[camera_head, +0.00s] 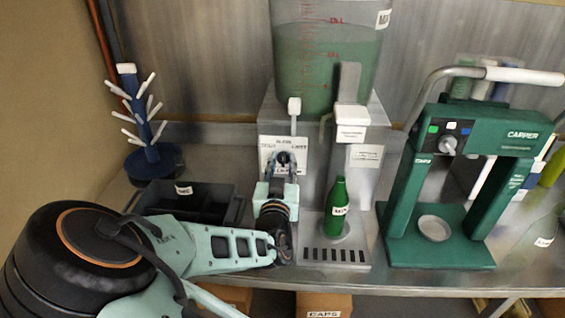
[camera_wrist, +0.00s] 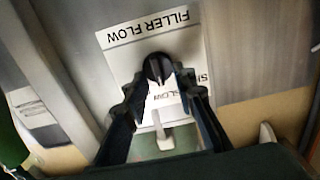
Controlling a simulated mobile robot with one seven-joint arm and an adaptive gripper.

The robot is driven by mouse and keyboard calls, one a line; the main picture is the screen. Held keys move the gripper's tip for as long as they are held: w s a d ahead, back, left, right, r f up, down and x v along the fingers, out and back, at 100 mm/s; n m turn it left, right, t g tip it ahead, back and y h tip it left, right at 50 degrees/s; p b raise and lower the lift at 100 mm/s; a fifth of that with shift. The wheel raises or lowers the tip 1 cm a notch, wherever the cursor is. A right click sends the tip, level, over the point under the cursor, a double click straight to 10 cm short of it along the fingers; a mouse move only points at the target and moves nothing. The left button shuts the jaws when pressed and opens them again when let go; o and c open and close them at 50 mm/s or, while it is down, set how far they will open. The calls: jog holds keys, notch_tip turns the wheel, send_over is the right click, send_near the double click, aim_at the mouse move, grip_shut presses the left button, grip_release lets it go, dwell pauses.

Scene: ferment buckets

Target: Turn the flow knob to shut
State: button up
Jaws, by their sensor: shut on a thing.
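The flow knob (camera_wrist: 158,68) is a small round black knob on a white plate (camera_wrist: 180,42) lettered "FILLER FLOW", which looks upside down in the wrist view. My gripper (camera_wrist: 160,80) is shut on the knob, with one finger on each side of it. In the head view the knob (camera_head: 284,158) shows just beyond my gripper (camera_head: 283,168), on the front of the filler below the bucket. The fingers cover part of the plate's lettering, so the knob's setting is hard to read.
A green bottle (camera_head: 338,208) stands under the filler spout, right of my gripper. The green capper (camera_head: 470,180) stands further right. A dark crate (camera_head: 190,203) and a blue drying rack (camera_head: 152,162) are on the left. A white-tipped lever (camera_head: 294,106) rises above the plate.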

jog(key=shift+n, duration=0.4)
jog(key=n+p, duration=0.1)
jog(key=n, duration=0.2)
jog(key=shift+a+n, duration=0.15)
jog(key=shift+n, duration=0.25)
jog(key=shift+a+f+n+p, duration=0.15)
jog(key=shift+n+p, duration=0.35)
jog(key=shift+n, duration=1.7)
jog(key=o, duration=1.2)
jog(key=shift+c, duration=0.2)
jog(key=s, duration=0.7)
jog(key=shift+s+a, duration=0.15)
jog(key=shift+s, duration=0.15)
